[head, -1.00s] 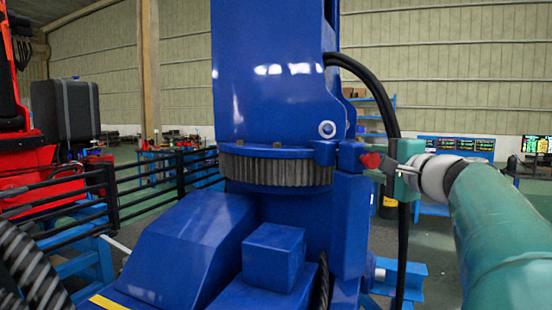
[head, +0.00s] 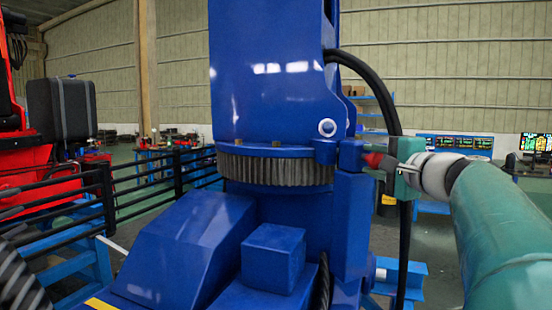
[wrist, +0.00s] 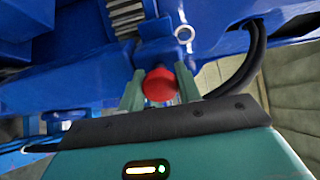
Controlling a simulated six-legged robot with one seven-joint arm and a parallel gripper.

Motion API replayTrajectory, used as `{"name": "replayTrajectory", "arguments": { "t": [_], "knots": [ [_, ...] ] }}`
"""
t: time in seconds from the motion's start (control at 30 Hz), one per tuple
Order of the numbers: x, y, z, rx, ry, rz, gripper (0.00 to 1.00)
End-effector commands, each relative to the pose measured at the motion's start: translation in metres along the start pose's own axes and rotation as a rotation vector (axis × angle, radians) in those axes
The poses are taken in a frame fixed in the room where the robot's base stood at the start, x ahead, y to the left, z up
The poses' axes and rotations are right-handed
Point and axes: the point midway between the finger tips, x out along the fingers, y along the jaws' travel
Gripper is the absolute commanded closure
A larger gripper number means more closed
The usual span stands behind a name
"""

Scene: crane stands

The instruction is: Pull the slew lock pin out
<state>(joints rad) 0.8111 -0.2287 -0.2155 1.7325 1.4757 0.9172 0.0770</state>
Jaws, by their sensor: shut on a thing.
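The slew lock pin shows as a red knob (head: 373,160) at the right side of the blue crane column (head: 268,75), beside the blue lug of its pin housing (head: 350,155). In the wrist view the red knob (wrist: 160,84) sits between the two green fingers. My gripper (head: 382,163) is shut on the red knob, reaching in from the right. It also shows in the wrist view (wrist: 160,90). The pin's shaft is hidden behind the knob and the housing. I cannot tell how deep the pin sits.
A toothed slew ring (head: 275,168) runs around the column just left of the pin. A black hose (head: 385,100) loops down close behind my gripper, and also shows in the wrist view (wrist: 245,70). Black railings (head: 140,175) stand at the left.

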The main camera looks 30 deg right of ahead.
Motion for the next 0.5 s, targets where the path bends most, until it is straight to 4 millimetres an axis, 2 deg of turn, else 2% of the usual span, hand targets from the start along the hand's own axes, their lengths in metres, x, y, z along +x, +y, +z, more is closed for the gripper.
{"name": "replayTrajectory", "arguments": {
  "t": [0.23, 0.5],
  "knots": [
    [-0.042, 0.000, -0.001, 0.000, 0.005, -0.002, 1.00],
    [-0.050, 0.001, -0.003, 0.001, 0.008, 0.001, 1.00]
  ]
}}
